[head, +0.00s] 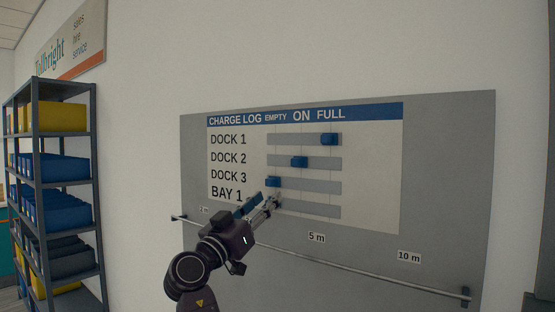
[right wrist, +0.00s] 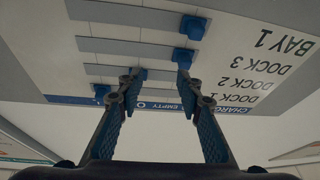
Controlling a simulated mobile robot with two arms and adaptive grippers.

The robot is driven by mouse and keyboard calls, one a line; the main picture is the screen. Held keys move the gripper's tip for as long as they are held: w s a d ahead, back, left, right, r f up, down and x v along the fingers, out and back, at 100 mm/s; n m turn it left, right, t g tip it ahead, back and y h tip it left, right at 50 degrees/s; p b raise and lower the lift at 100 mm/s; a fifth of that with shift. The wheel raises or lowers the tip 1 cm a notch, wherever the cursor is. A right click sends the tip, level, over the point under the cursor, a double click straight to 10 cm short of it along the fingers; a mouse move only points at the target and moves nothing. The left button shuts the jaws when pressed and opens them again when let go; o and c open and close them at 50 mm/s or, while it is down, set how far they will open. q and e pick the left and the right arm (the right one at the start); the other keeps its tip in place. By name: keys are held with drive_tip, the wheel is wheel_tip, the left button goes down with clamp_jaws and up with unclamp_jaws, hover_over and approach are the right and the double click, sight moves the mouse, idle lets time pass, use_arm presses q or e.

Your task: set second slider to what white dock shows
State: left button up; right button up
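The charge log panel (head: 390,150) has four rows with grey tracks under the words EMPTY, ON and FULL. The Dock 1 slider (head: 330,139) is a blue block at FULL. The second slider, Dock 2 (head: 299,162), stands mid-track, around ON. The Dock 3 slider (head: 273,181) is at the EMPTY end. The Bay 1 slider (right wrist: 193,27) is at its left end, mostly hidden by my gripper in the head view. My right gripper (head: 265,202) is open and empty before the lower left tracks. In the right wrist view its fingertips (right wrist: 158,75) overlap the Dock 2 and Dock 3 sliders; contact is unclear. No white dock shows.
A metal rail (head: 350,268) runs across the lower grey board (head: 455,200), with distance labels such as 5 m (head: 316,238) above it. A dark shelf (head: 94,150) with yellow, blue and grey bins stands at left. The wall right of the board is bare.

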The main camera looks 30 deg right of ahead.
sight(293, 163)
drive_tip(key=d+r+p, duration=0.1)
drive_tip(key=d+r, duration=0.1)
drive_tip(key=d+r+m+g+h+p, duration=0.1)
drive_tip(key=d+r+p, duration=0.1)
drive_tip(key=r, duration=0.1)
drive_tip(key=d+r+m+p, duration=0.1)
drive_tip(key=d+r, duration=0.1)
drive_tip(key=r, duration=0.1)
drive_tip(key=shift+s+d+g, duration=0.25)
drive_tip(key=shift+s+g, duration=0.05)
drive_tip(key=shift+g, duration=0.1)
drive_tip(key=shift+w+d+r+p, duration=0.1)
drive_tip(key=shift+w+d+p, duration=0.1)
drive_tip(key=shift+d+p, duration=0.15)
drive_tip(key=shift+c, duration=0.2)
clamp_jaws()
